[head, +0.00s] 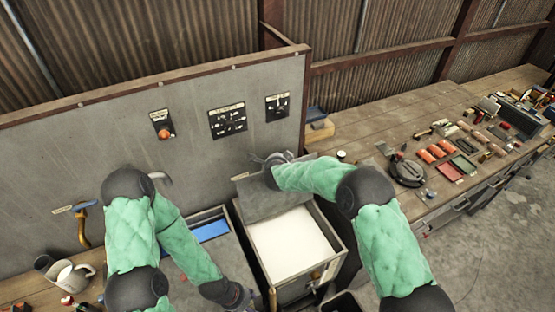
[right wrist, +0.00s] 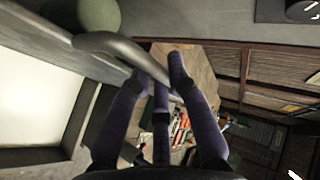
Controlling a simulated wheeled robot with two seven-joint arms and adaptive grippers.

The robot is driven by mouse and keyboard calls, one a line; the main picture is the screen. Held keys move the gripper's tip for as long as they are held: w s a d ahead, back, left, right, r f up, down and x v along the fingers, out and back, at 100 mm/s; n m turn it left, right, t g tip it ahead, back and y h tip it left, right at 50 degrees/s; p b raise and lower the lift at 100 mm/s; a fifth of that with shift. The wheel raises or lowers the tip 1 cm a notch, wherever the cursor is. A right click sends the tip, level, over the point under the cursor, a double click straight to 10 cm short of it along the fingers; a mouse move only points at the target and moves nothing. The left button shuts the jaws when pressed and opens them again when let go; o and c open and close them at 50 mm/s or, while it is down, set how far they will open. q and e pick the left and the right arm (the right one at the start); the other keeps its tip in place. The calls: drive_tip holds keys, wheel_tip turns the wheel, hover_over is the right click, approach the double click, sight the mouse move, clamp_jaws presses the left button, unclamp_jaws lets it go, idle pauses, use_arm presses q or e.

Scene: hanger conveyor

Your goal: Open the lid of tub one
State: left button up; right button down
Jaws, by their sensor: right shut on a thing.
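A metal tub (head: 334,238) with white contents stands open in the middle of the head view. Its grey lid (head: 262,203) is tilted up at the tub's back edge. I cannot read a number on the tub. My right gripper (head: 275,168) is at the lid's upper edge. In the right wrist view, its dark fingers (right wrist: 160,75) close around a curved grey handle (right wrist: 112,46), and the white contents show at left. My left gripper (head: 238,297) is low in the head view, left of the tub, its fingers too unclear to judge.
A tub with blue contents (head: 211,230) is left of the open one. A grey panel (head: 90,150) with switches and a red button (head: 165,133) stands behind. A wooden bench (head: 390,120) with tools runs right. A white mug (head: 72,274) is at lower left.

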drive_tip(key=shift+w+r, duration=0.1)
drive_tip(key=shift+r, duration=0.2)
drive_tip(key=c, duration=1.3)
unclamp_jaws()
drive_tip(key=shift+o, duration=0.8)
drive_tip(key=shift+d, duration=0.1)
drive_tip(key=shift+f, duration=0.15)
drive_tip(key=shift+s, duration=0.2)
drive_tip(key=v, duration=1.2)
